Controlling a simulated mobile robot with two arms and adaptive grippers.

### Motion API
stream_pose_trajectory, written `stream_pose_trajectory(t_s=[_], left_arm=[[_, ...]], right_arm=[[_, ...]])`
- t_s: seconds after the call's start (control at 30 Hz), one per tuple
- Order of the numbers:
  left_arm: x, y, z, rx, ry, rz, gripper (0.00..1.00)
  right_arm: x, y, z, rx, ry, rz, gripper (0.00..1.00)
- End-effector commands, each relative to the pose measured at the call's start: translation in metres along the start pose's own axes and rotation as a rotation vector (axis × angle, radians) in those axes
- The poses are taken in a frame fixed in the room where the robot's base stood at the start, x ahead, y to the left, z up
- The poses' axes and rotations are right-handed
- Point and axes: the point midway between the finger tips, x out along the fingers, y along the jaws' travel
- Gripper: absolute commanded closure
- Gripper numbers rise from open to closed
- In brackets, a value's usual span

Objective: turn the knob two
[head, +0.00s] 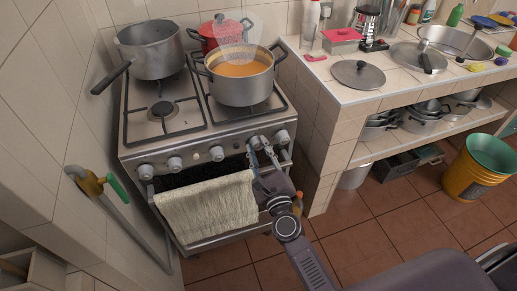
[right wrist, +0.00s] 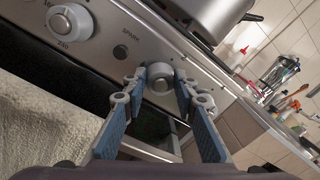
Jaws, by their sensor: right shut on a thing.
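The stove (head: 200,100) has a row of grey round knobs along its front panel. My right gripper (head: 262,150) reaches up to the panel from below, at the knob second from the right (head: 256,142). In the right wrist view the same knob (right wrist: 160,72) sits between the fingertips of the gripper (right wrist: 161,86), which are shut on it. Another knob (right wrist: 70,22) and a small button marked SPARK are left of it. The rightmost knob (head: 282,136) stands just beside the gripper in the head view. My left gripper is not in view.
A pot of orange soup (head: 241,84), a grey saucepan (head: 150,50) and a red pot stand on the stove. A cream towel (head: 207,206) hangs on the oven front, left of my gripper. The tiled counter (head: 320,88) adjoins the stove on the right.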

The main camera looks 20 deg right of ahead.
Motion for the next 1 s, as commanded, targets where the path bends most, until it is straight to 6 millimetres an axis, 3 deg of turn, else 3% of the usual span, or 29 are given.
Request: stream_pose_trajectory(t_s=[0.33,0.37,0.5,0.83,1.0], left_arm=[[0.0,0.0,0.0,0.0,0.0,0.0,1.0],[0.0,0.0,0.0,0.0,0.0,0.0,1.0],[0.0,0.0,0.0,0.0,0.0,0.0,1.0],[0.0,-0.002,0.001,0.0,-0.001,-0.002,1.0],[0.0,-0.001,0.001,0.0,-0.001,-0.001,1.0]], right_arm=[[-0.001,0.001,-0.002,0.005,0.003,0.002,0.98],[-0.001,0.001,-0.002,0.005,0.003,0.002,0.71],[-0.001,0.001,-0.001,0.004,0.002,0.002,0.56],[-0.003,0.001,-0.001,0.003,0.001,0.001,0.56],[-0.025,0.001,-0.002,0.0,0.003,0.004,0.56]])
